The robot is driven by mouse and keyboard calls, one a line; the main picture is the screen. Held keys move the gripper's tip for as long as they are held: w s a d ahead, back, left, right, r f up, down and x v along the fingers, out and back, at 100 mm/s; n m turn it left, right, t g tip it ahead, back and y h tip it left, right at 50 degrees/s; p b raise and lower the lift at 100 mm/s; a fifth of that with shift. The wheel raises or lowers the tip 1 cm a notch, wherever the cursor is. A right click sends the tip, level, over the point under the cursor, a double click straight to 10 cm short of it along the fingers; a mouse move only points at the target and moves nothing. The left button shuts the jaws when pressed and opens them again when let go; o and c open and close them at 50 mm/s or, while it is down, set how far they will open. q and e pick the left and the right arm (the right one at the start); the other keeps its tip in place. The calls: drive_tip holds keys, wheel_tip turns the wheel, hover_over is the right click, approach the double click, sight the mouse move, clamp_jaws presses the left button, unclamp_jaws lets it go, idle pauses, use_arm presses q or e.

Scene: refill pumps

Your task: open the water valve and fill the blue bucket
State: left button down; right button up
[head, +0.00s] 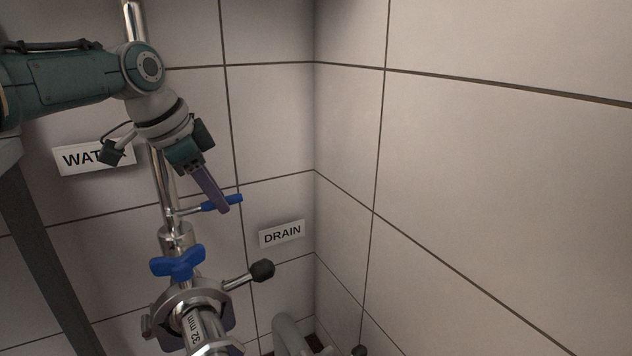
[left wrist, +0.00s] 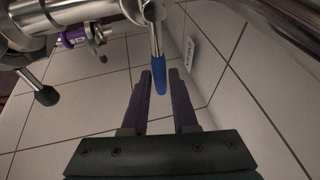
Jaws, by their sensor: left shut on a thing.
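The water valve's blue lever handle (head: 236,199) sticks out to the right from the vertical steel pipe (head: 162,190), beside the WATER sign (head: 75,158). My left gripper (head: 221,207) reaches down to this lever and is shut on it. In the left wrist view, the blue handle (left wrist: 158,75) lies between the tips of the two dark fingers (left wrist: 160,82). The fingers hide part of the handle in the head view. The blue bucket and my right gripper are in neither view.
Below the lever are a blue winged knob (head: 178,264), a clamp fitting marked 32 mm (head: 197,325) and a black-knobbed rod (head: 262,270). A DRAIN sign (head: 282,234) and grey pipe (head: 290,332) are nearby. Tiled walls meet in a corner; space right is free.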

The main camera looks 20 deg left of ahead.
use_arm(q)
drive_tip(key=c, duration=0.7)
unclamp_jaws()
drive_tip(key=shift+r+p, duration=0.35)
drive_tip(key=p+v, duration=0.5)
drive_tip(key=v, duration=0.4)
drive_tip(key=shift+s, duration=0.2)
